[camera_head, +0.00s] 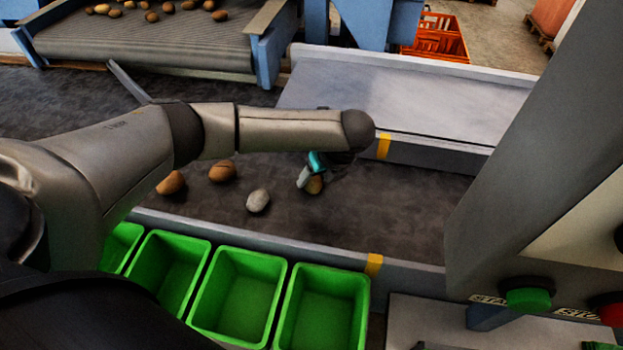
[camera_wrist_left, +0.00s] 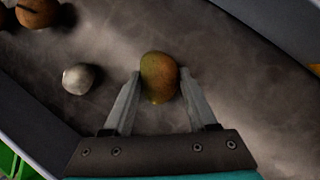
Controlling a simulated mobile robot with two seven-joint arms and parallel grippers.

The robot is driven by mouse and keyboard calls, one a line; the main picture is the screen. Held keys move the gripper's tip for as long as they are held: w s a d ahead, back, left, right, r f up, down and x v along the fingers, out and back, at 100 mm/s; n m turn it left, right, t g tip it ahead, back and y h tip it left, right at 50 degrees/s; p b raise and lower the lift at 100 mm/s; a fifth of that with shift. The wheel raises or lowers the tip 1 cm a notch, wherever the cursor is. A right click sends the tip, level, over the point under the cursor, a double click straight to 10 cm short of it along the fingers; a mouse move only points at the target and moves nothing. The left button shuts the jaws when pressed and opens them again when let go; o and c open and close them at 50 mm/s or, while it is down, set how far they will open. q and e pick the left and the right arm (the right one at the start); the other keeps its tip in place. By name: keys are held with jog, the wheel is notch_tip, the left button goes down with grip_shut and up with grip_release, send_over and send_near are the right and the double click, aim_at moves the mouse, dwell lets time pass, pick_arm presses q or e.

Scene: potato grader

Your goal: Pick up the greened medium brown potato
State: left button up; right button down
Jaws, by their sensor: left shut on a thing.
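The greened medium brown potato (camera_wrist_left: 159,78) is brown with a green tinge and sits between the two fingertips in the left wrist view. In the head view it shows partly (camera_head: 315,186), with the gripper covering some of it. My left gripper (camera_head: 308,179) is over the dark belt, shut on this potato with one finger on each side. It also shows in the left wrist view (camera_wrist_left: 161,82). I cannot tell whether the potato is clear of the belt. My right gripper is not in view.
A pale grey lump (camera_head: 258,201) and two brown potatoes (camera_head: 222,171) (camera_head: 171,183) lie on the belt (camera_head: 410,195), left of the gripper. Green bins (camera_head: 237,300) line its near side. A grey panel with a green button (camera_head: 528,299) stands at right.

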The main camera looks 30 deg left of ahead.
pick_arm(q)
grip_shut()
